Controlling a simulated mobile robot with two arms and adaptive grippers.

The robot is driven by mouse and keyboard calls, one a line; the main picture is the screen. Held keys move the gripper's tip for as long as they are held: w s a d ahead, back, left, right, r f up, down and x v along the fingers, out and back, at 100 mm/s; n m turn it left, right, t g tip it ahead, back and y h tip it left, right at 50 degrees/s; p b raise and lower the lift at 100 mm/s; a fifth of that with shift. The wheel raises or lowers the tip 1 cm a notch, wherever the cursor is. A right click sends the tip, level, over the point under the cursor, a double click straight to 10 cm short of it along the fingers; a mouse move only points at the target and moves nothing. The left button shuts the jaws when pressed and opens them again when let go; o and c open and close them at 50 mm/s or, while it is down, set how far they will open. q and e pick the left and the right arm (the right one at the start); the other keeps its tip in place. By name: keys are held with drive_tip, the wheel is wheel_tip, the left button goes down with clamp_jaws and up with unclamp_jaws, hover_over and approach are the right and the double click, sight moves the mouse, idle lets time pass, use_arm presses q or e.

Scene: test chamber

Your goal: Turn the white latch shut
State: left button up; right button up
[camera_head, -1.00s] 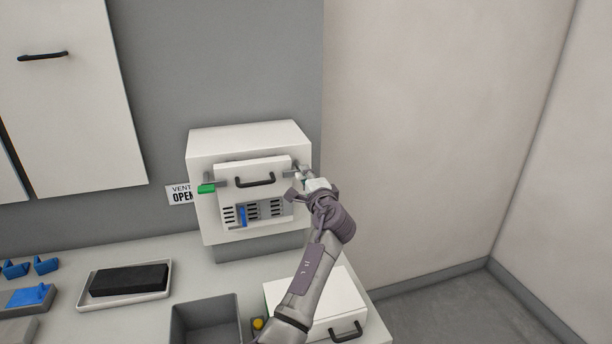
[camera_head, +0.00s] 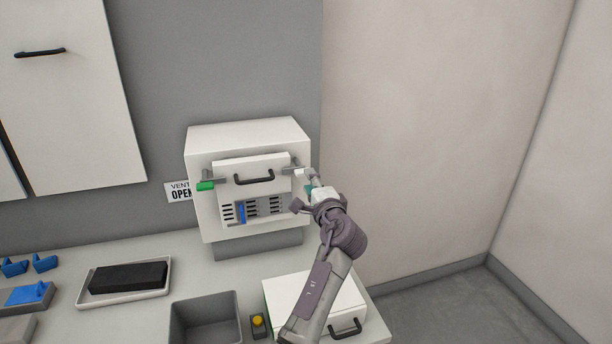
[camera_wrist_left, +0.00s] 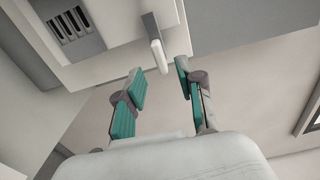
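The white latch (camera_head: 299,171) is at the upper right edge of the white box's front panel (camera_head: 225,174). It shows as a short white bar in the left wrist view (camera_wrist_left: 157,56). My left gripper (camera_head: 309,192) is just below and right of the latch, near the box's right edge. In the left wrist view the gripper's teal-padded fingers (camera_wrist_left: 161,72) are apart with nothing between them. The latch's lower end is just beyond the fingertips; I cannot tell if it touches one. My right gripper is not in view.
A green latch (camera_head: 205,186) is at the panel's left side, and a dark handle (camera_head: 254,178) is on the panel. Below stand a grey bin (camera_head: 176,325), a yellow button (camera_head: 257,320) and a white drawer box (camera_head: 350,300) under my arm. A tray (camera_head: 84,300) holds a black block.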

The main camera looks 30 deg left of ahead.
use_arm(q)
drive_tip(key=v, duration=0.6)
drive_tip(key=shift+s+d, duration=0.15)
drive_tip(key=shift+s, duration=0.05)
